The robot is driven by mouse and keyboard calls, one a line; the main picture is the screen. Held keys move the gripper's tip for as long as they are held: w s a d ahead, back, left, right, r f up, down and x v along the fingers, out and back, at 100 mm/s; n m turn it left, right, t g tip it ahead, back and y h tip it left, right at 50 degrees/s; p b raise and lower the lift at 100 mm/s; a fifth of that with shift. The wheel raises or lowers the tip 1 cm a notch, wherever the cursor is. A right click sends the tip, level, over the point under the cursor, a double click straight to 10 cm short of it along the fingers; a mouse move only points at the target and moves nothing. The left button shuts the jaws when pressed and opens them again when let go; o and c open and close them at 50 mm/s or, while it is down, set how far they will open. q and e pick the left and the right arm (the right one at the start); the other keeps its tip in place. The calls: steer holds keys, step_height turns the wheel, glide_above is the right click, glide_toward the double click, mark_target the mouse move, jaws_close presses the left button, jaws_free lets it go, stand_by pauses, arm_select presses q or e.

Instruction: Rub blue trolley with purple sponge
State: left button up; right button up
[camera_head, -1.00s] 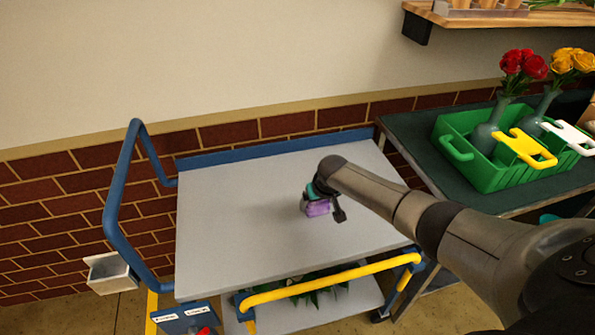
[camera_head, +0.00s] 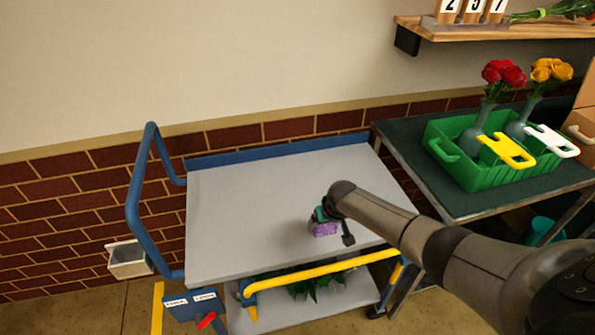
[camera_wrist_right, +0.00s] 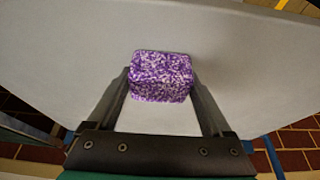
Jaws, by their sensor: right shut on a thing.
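The blue trolley has a grey top (camera_head: 240,210), a blue handle frame (camera_head: 132,190) at its left and a blue back edge. My right gripper (camera_head: 332,232) is over the right part of the top, shut on the purple sponge (camera_head: 324,229). In the right wrist view the speckled purple and white sponge (camera_wrist_right: 161,77) sits between the two fingers (camera_wrist_right: 160,95), with the grey top around it. The sponge is at or very close to the surface; I cannot tell whether it touches. My left gripper is not in view.
A yellow bar (camera_head: 310,272) runs along the trolley's front. A dark table (camera_head: 420,140) at the right holds a green crate (camera_head: 470,175) with vases of red and yellow roses. A wooden shelf (camera_head: 490,30) is above. The trolley top is otherwise clear.

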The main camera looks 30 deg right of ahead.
step_height(320, 180, up, 3)
steer(key=p, duration=0.2)
steer(key=shift+s+r+p, duration=0.1)
steer(key=shift+p, duration=0.2)
steer(key=shift+r+p, duration=0.35)
steer(key=shift+p, duration=0.05)
step_height(320, 180, up, 4)
steer(key=p, duration=0.4)
steer(key=shift+r, duration=0.1)
steer(key=shift+a, duration=0.1)
